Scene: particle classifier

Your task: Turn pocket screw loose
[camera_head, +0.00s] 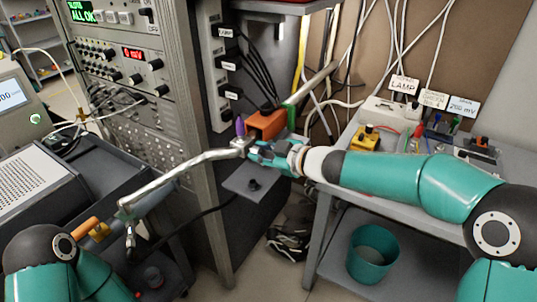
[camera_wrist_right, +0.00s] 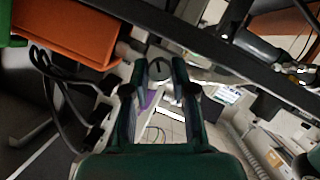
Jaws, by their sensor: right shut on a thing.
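The pocket screw (camera_wrist_right: 158,68) shows in the right wrist view as a round grey head with a dark slot. It sits between the tips of my right gripper (camera_wrist_right: 158,82), whose two fingers close on it from either side. In the head view my right gripper (camera_head: 254,151) reaches in from the right, to the end of a bent silver tube (camera_head: 180,172) and just below an orange block (camera_head: 267,124). The screw is hard to make out there behind the fingers. A purple piece (camera_head: 239,126) stands upright at the tube's end.
The orange block (camera_wrist_right: 70,38) fills the upper left of the wrist view. A small dark shelf (camera_head: 249,185) lies below my right gripper. An instrument rack (camera_head: 140,95) stands left.

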